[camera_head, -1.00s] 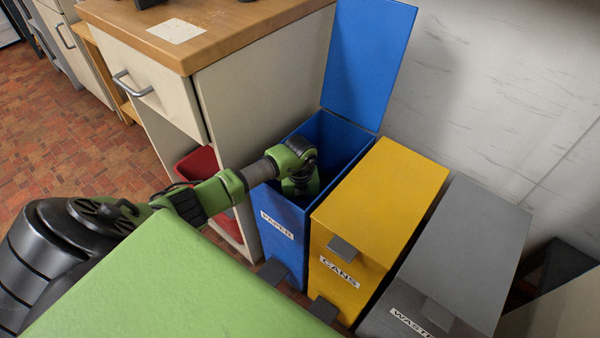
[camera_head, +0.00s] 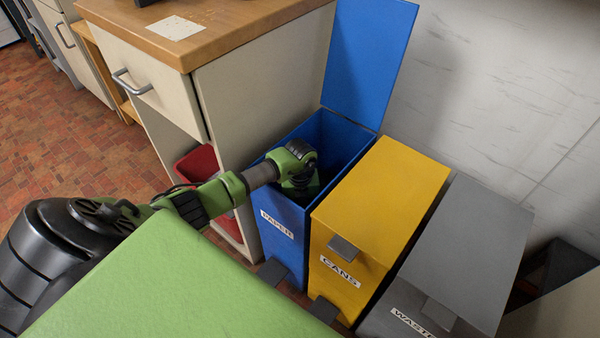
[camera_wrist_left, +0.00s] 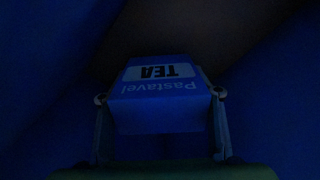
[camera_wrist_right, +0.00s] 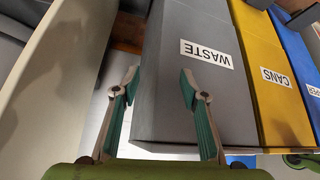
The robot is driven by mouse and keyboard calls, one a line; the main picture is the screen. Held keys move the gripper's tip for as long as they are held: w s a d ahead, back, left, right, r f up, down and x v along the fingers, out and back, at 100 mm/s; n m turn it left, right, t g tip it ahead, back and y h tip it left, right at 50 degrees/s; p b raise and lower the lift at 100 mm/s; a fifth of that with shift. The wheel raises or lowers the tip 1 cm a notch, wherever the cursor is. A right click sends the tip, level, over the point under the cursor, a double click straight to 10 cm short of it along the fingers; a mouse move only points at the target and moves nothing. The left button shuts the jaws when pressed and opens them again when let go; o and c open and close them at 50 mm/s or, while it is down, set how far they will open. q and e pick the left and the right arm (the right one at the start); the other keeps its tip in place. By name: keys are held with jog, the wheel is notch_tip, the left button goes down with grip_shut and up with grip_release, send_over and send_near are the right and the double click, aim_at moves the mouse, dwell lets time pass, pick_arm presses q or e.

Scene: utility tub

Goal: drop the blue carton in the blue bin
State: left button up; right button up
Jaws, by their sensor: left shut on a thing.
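The blue carton (camera_wrist_left: 158,105), printed "Pastavel TEA", sits between the fingers of my left gripper (camera_wrist_left: 160,96), which is shut on it. The left wrist view is dark, with blue walls around. The blue bin (camera_head: 280,238), labelled PAPER, stands with its lid (camera_head: 368,60) raised. My left arm reaches over its near left rim, and the hand points down inside the opening. In the head view the carton and fingertips are hidden in the bin. My right gripper (camera_wrist_right: 158,80) is open and empty, in front of the grey bin.
A yellow CANS bin (camera_head: 385,195) and a grey WASTE bin (camera_head: 465,250) stand closed to the right of the blue bin. A wood-topped cabinet (camera_head: 265,100) stands close on its left, with a red container (camera_head: 197,162) under it.

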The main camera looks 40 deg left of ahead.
pick_arm(q)
jog(key=shift+f, duration=0.1)
pick_arm(e)
jog(key=shift+w+a+r, duration=0.1)
jog(key=shift+w+a, duration=0.1)
jog(key=shift+w, duration=0.1)
pick_arm(q)
jog(key=shift+f, duration=0.25)
pick_arm(e)
jog(key=shift+w+a+t, duration=0.2)
jog(key=shift+a+t, duration=0.05)
jog(key=shift+t, duration=0.05)
pick_arm(q)
jog(key=o, duration=1.1)
jog(key=shift+r, duration=0.1)
